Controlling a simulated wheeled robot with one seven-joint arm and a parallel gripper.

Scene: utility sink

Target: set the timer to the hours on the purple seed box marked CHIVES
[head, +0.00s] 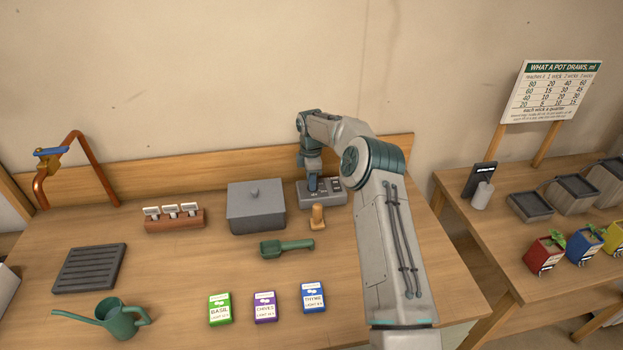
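The purple seed box (264,307) marked CHIVES lies near the table's front edge, between a green BASIL box (219,309) and a blue THYME box (313,297). A line of small print starting with LIGHT runs below its name, but the hours are too small to read surely. A grey device (335,198), which looks like the timer, stands at the back of the table; its setting cannot be read. My gripper (312,188) points down at the left part of this device. Its fingertips are too small to show whether it is open or touching.
A grey lidded box (256,208) stands just left of the device. A wooden peg-like tool (317,218) and a green scoop (287,248) lie in front. A watering can (118,319) and dark slatted tray (90,268) are left. A side table (480,230) holds pots and a chart.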

